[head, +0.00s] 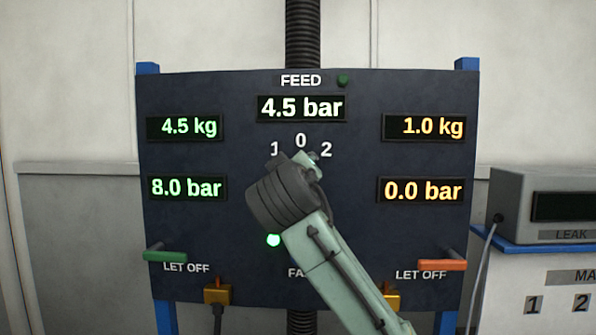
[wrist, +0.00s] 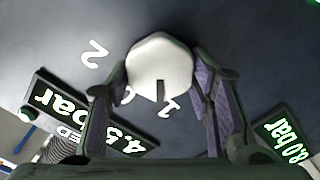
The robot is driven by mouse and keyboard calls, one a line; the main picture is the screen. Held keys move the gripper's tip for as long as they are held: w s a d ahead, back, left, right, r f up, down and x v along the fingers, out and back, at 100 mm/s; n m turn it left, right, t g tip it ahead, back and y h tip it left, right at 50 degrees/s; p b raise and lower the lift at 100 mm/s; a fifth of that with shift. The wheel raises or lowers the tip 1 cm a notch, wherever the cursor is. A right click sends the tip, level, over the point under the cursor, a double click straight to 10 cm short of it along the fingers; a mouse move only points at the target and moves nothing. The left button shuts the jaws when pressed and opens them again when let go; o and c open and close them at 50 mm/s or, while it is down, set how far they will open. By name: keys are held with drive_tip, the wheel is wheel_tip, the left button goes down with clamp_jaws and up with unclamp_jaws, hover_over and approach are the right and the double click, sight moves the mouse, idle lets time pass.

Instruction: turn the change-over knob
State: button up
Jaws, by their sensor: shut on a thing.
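The change-over knob (wrist: 160,62) is a pale, rounded knob with a dark notch, in the middle of the wrist view. The notch points at or close to the numeral 1 (wrist: 168,107); the numerals 0 and 2 lie further left. My gripper (wrist: 159,72) is shut on the knob, with one finger on each side. In the head view my gripper (head: 306,166) is at the panel just below the numerals 1, 0, 2, and my wrist hides most or all of the knob.
The dark panel (head: 230,100) shows FEED 4.5 bar (head: 301,108), green left readings of 4.5 kg and 8.0 bar, and orange right readings of 1.0 kg and 0.0 bar. A green handle (head: 165,257) and an orange handle (head: 442,265) stick out low.

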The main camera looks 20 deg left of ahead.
drive_tip(key=shift+n, duration=0.3)
drive_tip(key=o, duration=1.2)
drive_tip(key=shift+c, duration=0.2)
drive_tip(key=v, duration=1.2)
drive_tip(key=shift+s, duration=0.1)
